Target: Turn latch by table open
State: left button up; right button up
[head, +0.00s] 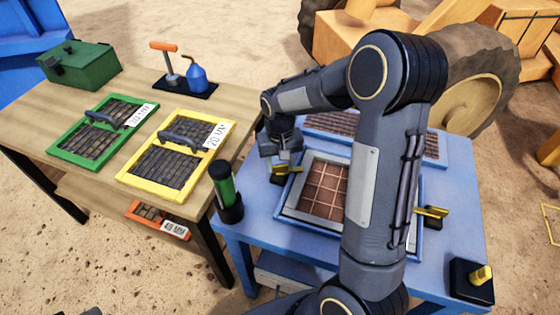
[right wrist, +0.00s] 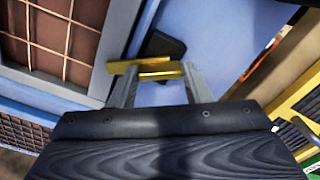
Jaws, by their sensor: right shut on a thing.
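The yellow latch (head: 291,169) by the wooden table sits on a dark mount at the left edge of the crusher's screen frame (head: 296,217). My right gripper (head: 282,160) reaches down over it from above. In the right wrist view, the yellow latch (right wrist: 150,70) lies between the fingertips of my right gripper (right wrist: 160,78), which is shut on it. A second yellow latch (head: 432,212) is on the right side of the frame. My left gripper is not in view.
The wooden table (head: 60,178) holds a green screen (head: 100,132), a yellow screen (head: 180,152), a green box (head: 82,66) and a blue oil can (head: 197,78). A green-and-black cylinder (head: 226,190) stands close to the latch. A yellow lever (head: 481,275) is at the front right.

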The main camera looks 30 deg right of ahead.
aim_at(280, 165)
jog(key=n, duration=0.6)
jog(key=shift+n+p, duration=0.3)
jog(key=n, duration=0.5)
jog(key=shift+p, duration=0.3)
jog(key=shift+n, duration=0.3)
jog(key=o, duration=1)
jog(key=shift+r, duration=0.1)
notch_tip(280, 165, up, 8)
jog(key=shift+f, duration=0.1)
